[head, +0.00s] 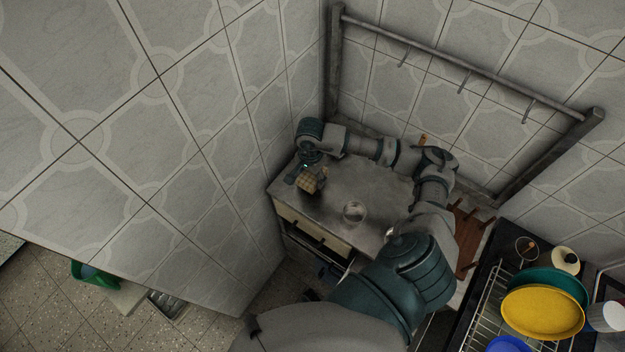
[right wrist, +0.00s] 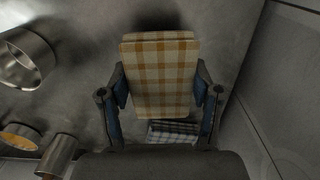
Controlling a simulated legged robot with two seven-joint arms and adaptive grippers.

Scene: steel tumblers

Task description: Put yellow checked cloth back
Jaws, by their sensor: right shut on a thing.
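The yellow checked cloth (head: 307,185) is a folded pad over the left part of the steel counter in the head view. My right gripper (head: 310,177) is shut on it. In the right wrist view the cloth (right wrist: 160,75) sits between the two fingers of my right gripper (right wrist: 160,105), its checked face showing. A dark shadow shows on the metal beyond it. I cannot tell how far the cloth is above the counter. My left gripper is not in view.
A grey checked cloth (right wrist: 172,132) lies just below the yellow one in the right wrist view. The steel counter (head: 375,185) meets a tiled wall. A rail (head: 465,60) with hooks and a dish rack (head: 490,300) are at right.

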